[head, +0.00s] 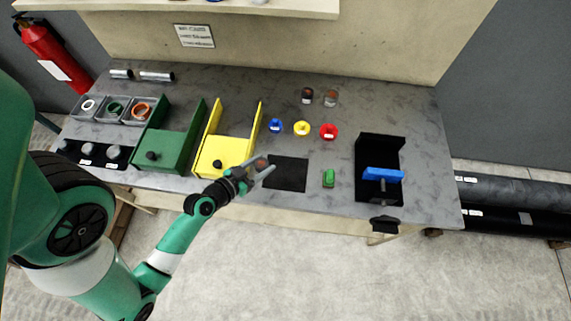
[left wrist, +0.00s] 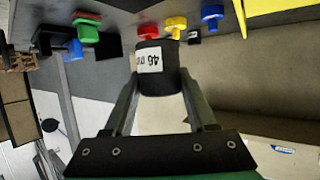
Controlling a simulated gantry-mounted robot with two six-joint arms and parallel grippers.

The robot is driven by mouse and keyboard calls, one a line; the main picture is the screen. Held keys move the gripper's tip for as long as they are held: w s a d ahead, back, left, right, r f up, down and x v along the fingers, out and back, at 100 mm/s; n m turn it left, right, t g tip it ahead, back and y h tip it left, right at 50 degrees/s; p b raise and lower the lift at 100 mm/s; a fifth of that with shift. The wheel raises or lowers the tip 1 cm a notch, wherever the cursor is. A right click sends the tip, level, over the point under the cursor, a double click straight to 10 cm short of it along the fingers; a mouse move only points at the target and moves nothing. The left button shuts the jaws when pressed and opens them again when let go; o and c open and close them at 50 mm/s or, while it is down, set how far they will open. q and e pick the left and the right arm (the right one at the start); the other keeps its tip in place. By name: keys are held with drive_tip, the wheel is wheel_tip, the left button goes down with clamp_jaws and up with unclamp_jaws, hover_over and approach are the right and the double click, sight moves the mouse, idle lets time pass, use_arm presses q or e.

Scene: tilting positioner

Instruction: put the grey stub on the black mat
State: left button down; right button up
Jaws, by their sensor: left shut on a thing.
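The black mat (head: 289,175) lies flat and bare near the front edge of the bench, right of the yellow box. My left gripper (head: 262,167) is at the mat's left edge in the head view, shut on a short dark cylinder. I take this cylinder for the grey stub; it shows best in the left wrist view (left wrist: 158,82), between both fingers, with a white printed label. In the head view it is small and partly hidden by the fingers. Its height above the bench is hard to tell. My right gripper is not in view.
A yellow box (head: 222,157) and a green box (head: 165,151) stand left of the mat. A green block (head: 328,178) and a black tray (head: 365,171) with a blue handle are to its right. Blue, yellow and red knobs (head: 329,131) stand behind.

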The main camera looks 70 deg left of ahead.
use_arm(q)
drive_tip(key=w+f, duration=0.2)
drive_tip(key=w+a+f+p, duration=0.1)
drive_tip(key=w+f, duration=0.1)
drive_tip(key=w, duration=0.1)
drive_tip(key=w+f, duration=0.2)
drive_tip(key=w, duration=0.1)
drive_tip(key=shift+a+f+p, duration=0.2)
drive_tip(key=shift+f+p, duration=0.15)
drive_tip(key=shift+f, duration=0.05)
drive_tip(key=f+b, duration=0.3)
drive_tip(key=f, duration=0.1)
drive_tip(key=shift+w, duration=0.25)
drive_tip(key=shift+s+r, duration=0.1)
drive_tip(key=shift+r, duration=0.15)
drive_tip(key=shift+c, duration=1)
unclamp_jaws()
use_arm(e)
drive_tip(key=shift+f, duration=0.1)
